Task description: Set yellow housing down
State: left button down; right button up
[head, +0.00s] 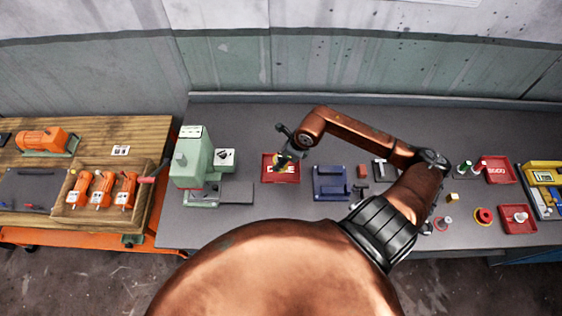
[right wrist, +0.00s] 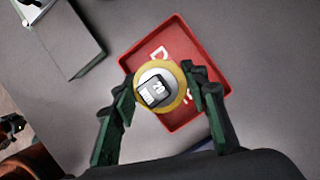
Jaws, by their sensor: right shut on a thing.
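My right gripper (head: 287,157) reaches in from the right and points down over a red tray (head: 268,177). In the right wrist view its two dark green fingers (right wrist: 160,88) are shut on the yellow housing (right wrist: 172,109). The housing is round, with a yellow rim, a pale inside and a dark square part with light markings on top. The red tray (right wrist: 186,47) lies below it, with white lettering partly covered by the housing. I cannot tell whether the housing touches the tray floor. My left gripper is not in view.
A pale green press (head: 190,165) stands left of the tray, and a dark blue fixture (head: 331,182) stands to the right. More red trays (head: 496,169) and small parts lie at the far right. Orange motors (head: 101,190) sit in a wooden tray at the left.

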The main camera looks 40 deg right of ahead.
jog(key=shift+w+d+f, duration=0.3)
jog(key=shift+w+f, duration=0.05)
jog(key=shift+f, duration=0.2)
jog(key=shift+w+d+f, duration=0.3)
jog(key=shift+w+f, duration=0.05)
jog(key=shift+f, duration=0.15)
notch_tip(320, 180, down, 2)
jog(key=shift+f+p, duration=0.1)
jog(key=shift+p, duration=0.5)
jog(key=shift+f, duration=0.3)
jog(key=shift+f, duration=0.2)
jog(key=o, duration=1.4)
jog(key=shift+r, duration=0.15)
